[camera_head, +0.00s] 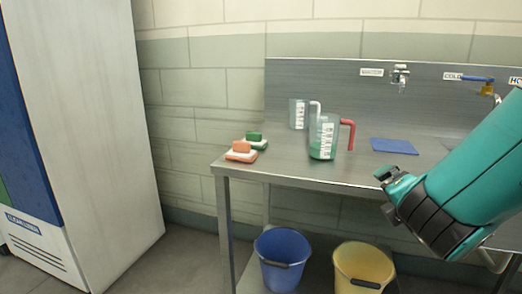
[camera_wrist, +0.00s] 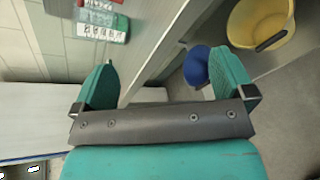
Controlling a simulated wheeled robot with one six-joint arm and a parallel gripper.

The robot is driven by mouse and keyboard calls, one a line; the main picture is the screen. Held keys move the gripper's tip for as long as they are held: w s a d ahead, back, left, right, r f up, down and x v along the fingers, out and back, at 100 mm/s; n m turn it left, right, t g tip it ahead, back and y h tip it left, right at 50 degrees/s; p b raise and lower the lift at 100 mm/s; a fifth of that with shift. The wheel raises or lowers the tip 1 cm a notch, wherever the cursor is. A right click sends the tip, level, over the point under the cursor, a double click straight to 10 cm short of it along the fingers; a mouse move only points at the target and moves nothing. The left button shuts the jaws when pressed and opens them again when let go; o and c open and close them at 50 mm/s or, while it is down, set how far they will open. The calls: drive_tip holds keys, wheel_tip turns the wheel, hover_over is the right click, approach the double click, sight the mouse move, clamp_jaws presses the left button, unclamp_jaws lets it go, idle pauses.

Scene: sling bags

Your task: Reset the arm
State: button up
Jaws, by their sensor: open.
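My teal arm comes in from the right in the head view. My gripper (camera_head: 386,181) is above the front of the steel counter (camera_head: 320,180), apart from the jugs. In the wrist view my gripper (camera_wrist: 163,77) has its two teal fingers spread wide with nothing between them. A measuring jug with a red handle (camera_head: 322,140) stands upright on the counter, and a jug with a white handle (camera_head: 298,114) stands behind it. A jug, partly cut off, also shows at the top of the wrist view (camera_wrist: 102,24).
An orange-topped sponge (camera_head: 241,152) and a green-topped one (camera_head: 256,141) lie at the counter's left end. A blue mat (camera_head: 394,146) lies right of the jugs. Blue (camera_head: 283,258) and yellow (camera_head: 360,268) buckets are below. A tall pale cabinet (camera_head: 95,120) stands left.

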drive_tip(key=s+a+f+m+g+y, duration=0.4)
drive_tip(key=s+m+g, duration=0.4)
drive_tip(key=m, duration=0.4)
drive_tip(key=s+a+r+m+g+y+p, duration=0.1)
drive_tip(key=s+a+r+m+g+y, duration=0.2)
drive_tip(key=s, duration=0.6)
drive_tip(key=s+a+r+m+g, duration=0.1)
drive_tip(key=s+a+r+g, duration=0.2)
drive_tip(key=s+a, duration=0.4)
wheel_tip(320, 180, up, 16)
drive_tip(key=d+p, duration=0.1)
drive_tip(key=p, duration=1.5)
drive_tip(key=shift+s+d, duration=0.2)
drive_tip(key=shift+s, duration=0.2)
